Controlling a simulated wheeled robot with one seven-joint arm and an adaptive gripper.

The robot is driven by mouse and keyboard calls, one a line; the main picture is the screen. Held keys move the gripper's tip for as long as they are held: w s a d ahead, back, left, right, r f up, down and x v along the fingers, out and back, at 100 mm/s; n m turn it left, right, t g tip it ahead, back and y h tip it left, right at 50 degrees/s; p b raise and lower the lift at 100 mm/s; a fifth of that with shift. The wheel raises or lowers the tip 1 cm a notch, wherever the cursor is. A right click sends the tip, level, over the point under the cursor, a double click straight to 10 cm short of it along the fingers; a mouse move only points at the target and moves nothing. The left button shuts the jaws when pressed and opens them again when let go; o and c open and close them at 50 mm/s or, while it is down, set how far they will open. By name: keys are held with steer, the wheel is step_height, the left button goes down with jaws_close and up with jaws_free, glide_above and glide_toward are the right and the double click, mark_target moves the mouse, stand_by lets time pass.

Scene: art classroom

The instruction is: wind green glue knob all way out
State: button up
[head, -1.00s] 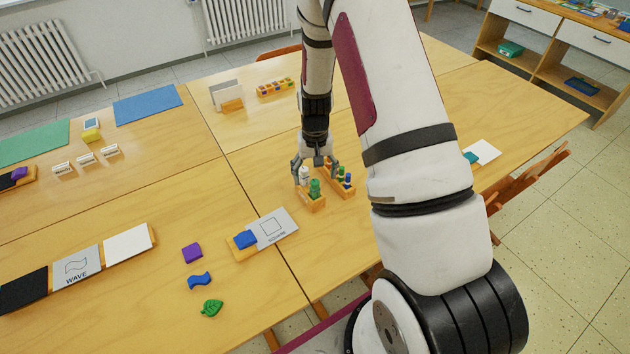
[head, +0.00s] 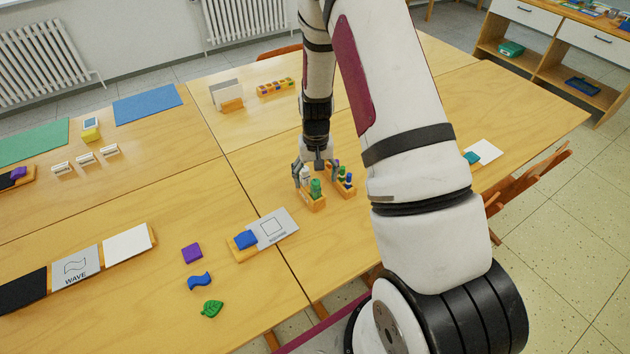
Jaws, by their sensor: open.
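A green glue stick (head: 315,188) stands upright in a small wooden holder (head: 313,204) on the table, beside a white bottle-like item (head: 305,175). My gripper (head: 315,176) points down over this holder from behind, its fingers spread apart. The left finger is beside the white item and the right finger is near the second holder. The glue's knob cannot be made out at this size, and I cannot tell whether the fingers touch anything.
A second wooden holder (head: 346,190) with several green and blue items stands close on the right. Purple, blue and green leaf (head: 212,308) pieces lie at the front left.

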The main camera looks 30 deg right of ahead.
steer(key=shift+f, duration=0.5)
steer(key=c, duration=1.6)
steer(key=shift+o, duration=0.2)
